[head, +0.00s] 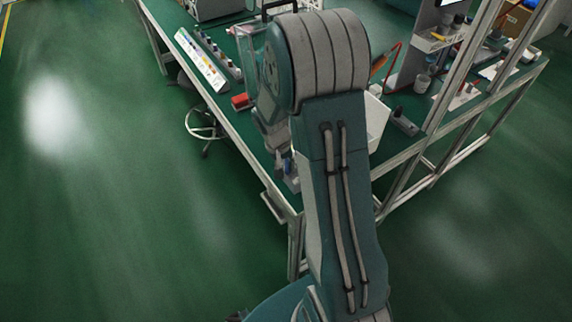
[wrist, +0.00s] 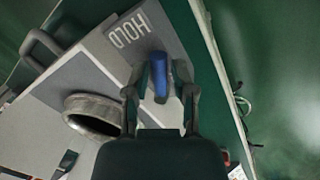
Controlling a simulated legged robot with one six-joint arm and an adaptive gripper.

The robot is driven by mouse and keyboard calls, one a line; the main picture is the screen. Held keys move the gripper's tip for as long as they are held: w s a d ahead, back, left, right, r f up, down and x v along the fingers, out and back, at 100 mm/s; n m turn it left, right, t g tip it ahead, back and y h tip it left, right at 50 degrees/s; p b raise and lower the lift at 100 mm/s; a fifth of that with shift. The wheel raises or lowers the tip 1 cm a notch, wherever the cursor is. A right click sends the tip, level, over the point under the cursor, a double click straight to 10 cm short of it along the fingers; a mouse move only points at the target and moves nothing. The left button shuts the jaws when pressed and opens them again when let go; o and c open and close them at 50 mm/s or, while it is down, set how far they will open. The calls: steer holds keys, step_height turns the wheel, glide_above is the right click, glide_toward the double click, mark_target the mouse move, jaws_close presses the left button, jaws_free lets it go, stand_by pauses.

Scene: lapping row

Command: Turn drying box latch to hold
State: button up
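In the wrist view, the blue latch handle (wrist: 159,76) stands between the two dark fingers of my gripper (wrist: 159,92). The fingers are spread, with a visible gap on either side of the handle; I cannot tell any contact. The word HOLD (wrist: 128,30) is printed in white on a dark grey plate just beyond the handle, upside down in this view. The light grey panel (wrist: 60,95) of what looks like the drying box lies to the left. In the head view, my arm hides most of the latch area, and the gripper's fingers are not clear.
In the wrist view, a round metal ring (wrist: 93,112) and a grey bar handle (wrist: 40,47) are left of the gripper. In the head view, the green bench (head: 232,92) carries a red block (head: 241,102) and a white bin (head: 376,118). Metal frame posts (head: 462,65) stand right.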

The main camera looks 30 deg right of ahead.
jaws_close()
steer(key=shift+s+n, duration=0.1)
steer(key=shift+n, duration=0.2)
steer(key=shift+s+d+n, duration=0.15)
steer(key=shift+d+n, duration=0.15)
steer(key=shift+n, duration=0.4)
steer(key=shift+s+d+n+t, duration=0.1)
steer(key=shift+d+n+t, duration=0.2)
steer(key=shift+n, duration=0.65)
steer(key=shift+s+d+n+t, duration=0.15)
steer(key=shift+d+n, duration=0.25)
steer(key=shift+n, duration=0.55)
steer(key=shift+w, duration=0.1)
steer(key=o, duration=0.7)
jaws_free()
steer(key=shift+w, duration=0.1)
